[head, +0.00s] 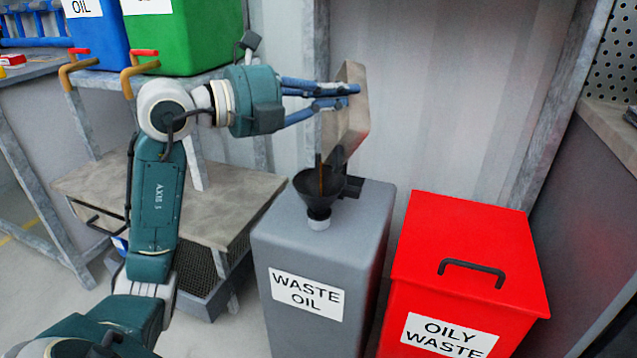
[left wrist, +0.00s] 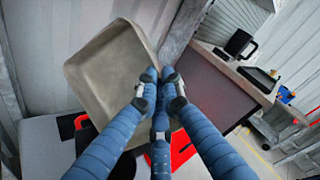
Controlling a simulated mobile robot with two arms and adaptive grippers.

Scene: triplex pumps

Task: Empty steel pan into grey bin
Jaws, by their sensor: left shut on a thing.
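My left gripper (head: 340,96) is shut on the rim of the steel pan (head: 352,122), a shallow grey-beige tray. The pan is tipped steeply on its side above the black funnel (head: 318,198). A thin brown stream (head: 321,178) falls from the pan's low end into the funnel. The funnel sits in the top of the grey bin (head: 268,242) labelled WASTE OIL. In the left wrist view the blue fingers (left wrist: 158,95) close on the right edge of the pan (left wrist: 108,62), whose visible inside looks bare. My right gripper is not in view.
A red bin (head: 470,240) labelled OILY WASTE stands right beside the grey bin. Blue and green oil containers (head: 200,35) with taps stand on a rack at the back left. A low bench (head: 90,185) is behind my arm. A wall is close behind the pan.

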